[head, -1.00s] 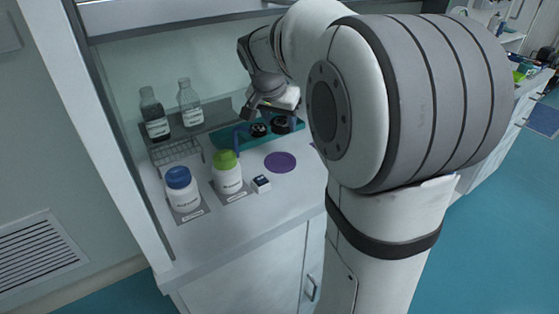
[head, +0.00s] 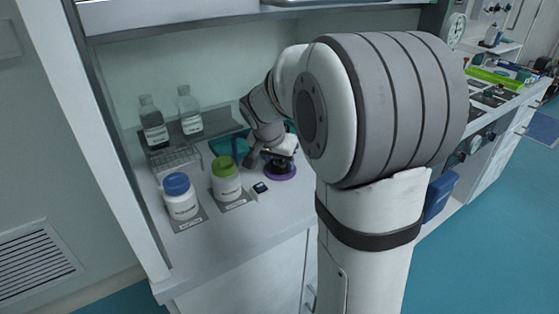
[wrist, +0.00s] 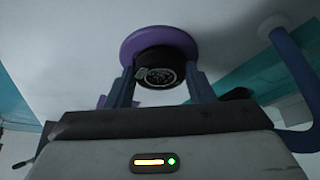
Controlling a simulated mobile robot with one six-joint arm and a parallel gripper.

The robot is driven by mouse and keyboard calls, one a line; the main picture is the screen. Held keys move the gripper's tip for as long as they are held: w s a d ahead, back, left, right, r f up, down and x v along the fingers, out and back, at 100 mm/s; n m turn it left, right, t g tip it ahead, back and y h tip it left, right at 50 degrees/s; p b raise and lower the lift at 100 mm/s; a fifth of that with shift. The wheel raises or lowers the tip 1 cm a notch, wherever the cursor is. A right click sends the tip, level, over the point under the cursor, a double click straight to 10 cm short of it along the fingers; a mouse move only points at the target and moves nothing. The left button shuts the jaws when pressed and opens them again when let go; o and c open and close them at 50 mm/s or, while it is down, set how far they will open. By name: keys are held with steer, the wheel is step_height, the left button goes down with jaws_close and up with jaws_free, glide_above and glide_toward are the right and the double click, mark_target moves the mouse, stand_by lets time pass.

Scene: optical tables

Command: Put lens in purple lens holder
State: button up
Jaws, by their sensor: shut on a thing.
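The lens (wrist: 160,75) is a black round mount with a glass face, seen in the wrist view. My gripper (wrist: 162,82) is shut on it, one blue-grey finger on each side. The purple lens holder shows as a purple disc (wrist: 128,46) directly behind the lens in that view. In the head view the purple disc (head: 281,175) lies on the bench, with my gripper (head: 268,158) just above it. Whether the lens touches the holder or is seated in it cannot be told; my gripper and the lens hide the contact.
A blue post (wrist: 292,78) stands to the right in the wrist view. A teal tray (head: 222,145) lies behind my gripper. A green-capped jar (head: 226,182), a blue-capped jar (head: 181,198) and a small dark-topped box (head: 261,189) stand to the left and front.

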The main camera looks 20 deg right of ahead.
steer(key=shift+f, duration=0.2)
steer(key=o, duration=1)
steer(key=shift+r, duration=0.1)
steer(key=shift+r, duration=0.1)
steer(key=shift+r, duration=0.25)
steer(key=p+v, duration=0.2)
steer(key=v, duration=0.9)
steer(key=s+a+f+n+y, duration=0.1)
steer(key=s+a+f+n, duration=0.1)
steer(key=s, duration=0.4)
steer(key=s+a+f+n+g+y, duration=0.1)
steer(key=s+a+f+n, duration=0.1)
steer(key=s+f+n, duration=0.2)
steer(key=s+a+f+n+y, duration=0.1)
steer(key=s+a+f+n, duration=0.1)
steer(key=s, duration=0.7)
steer(key=shift+s+a+f+n, duration=0.1)
steer(key=shift+s+f+n, duration=0.15)
steer(key=shift+f, duration=0.4)
steer(key=shift+s+f+n, duration=0.1)
steer(key=shift+f+n, duration=0.25)
steer(key=shift+f, duration=0.3)
